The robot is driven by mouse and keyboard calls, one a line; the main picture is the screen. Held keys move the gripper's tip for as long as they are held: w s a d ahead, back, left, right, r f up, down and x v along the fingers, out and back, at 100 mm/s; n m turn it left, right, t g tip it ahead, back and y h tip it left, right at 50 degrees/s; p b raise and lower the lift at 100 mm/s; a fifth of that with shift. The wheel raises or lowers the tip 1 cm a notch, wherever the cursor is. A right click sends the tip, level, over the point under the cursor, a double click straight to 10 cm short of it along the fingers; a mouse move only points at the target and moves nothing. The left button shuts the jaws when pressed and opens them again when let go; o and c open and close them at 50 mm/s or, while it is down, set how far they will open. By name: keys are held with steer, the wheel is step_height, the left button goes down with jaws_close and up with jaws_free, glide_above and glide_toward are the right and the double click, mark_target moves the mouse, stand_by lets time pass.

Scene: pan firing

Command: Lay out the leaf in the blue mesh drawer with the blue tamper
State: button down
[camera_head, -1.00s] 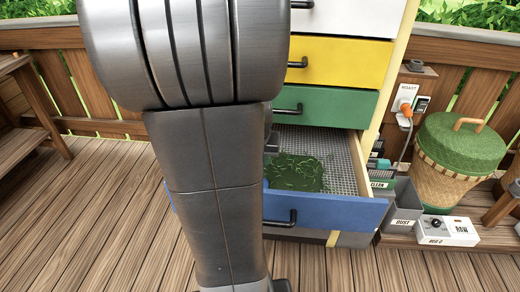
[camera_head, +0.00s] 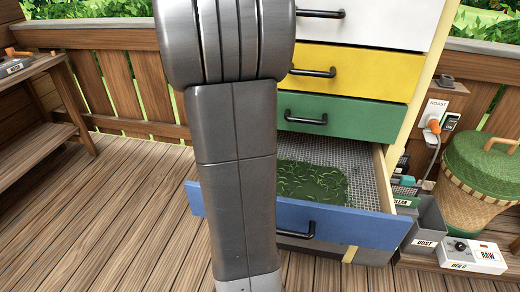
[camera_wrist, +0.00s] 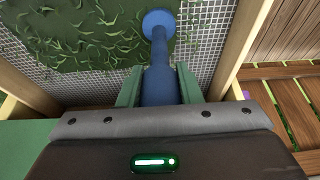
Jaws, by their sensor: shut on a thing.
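The blue mesh drawer (camera_head: 370,228) is pulled open below the green drawer. Green leaf (camera_head: 315,182) lies as a flat, uneven patch on its mesh floor, with bare mesh to the right. In the wrist view the leaf (camera_wrist: 70,40) fills the upper left, with bare mesh around it. My gripper (camera_wrist: 158,88) is shut on the handle of the blue tamper (camera_wrist: 158,25). The tamper's round end is over the right edge of the leaf; I cannot tell whether it touches. In the head view my arm hides the gripper, the tamper and the drawer's left part.
Closed green (camera_head: 350,122), yellow (camera_head: 380,75) and white drawers are stacked above. Wooden drawer sides flank the mesh. A grey dust bin (camera_head: 425,235), a control box (camera_head: 470,255) and a lidded basket (camera_head: 480,185) stand to the right. The deck at left is clear.

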step_height(320, 180, up, 11)
steer(key=p, duration=0.7)
steer(key=shift+f+p, duration=0.15)
steer(key=shift+p, duration=0.25)
steer(key=shift+f, duration=0.1)
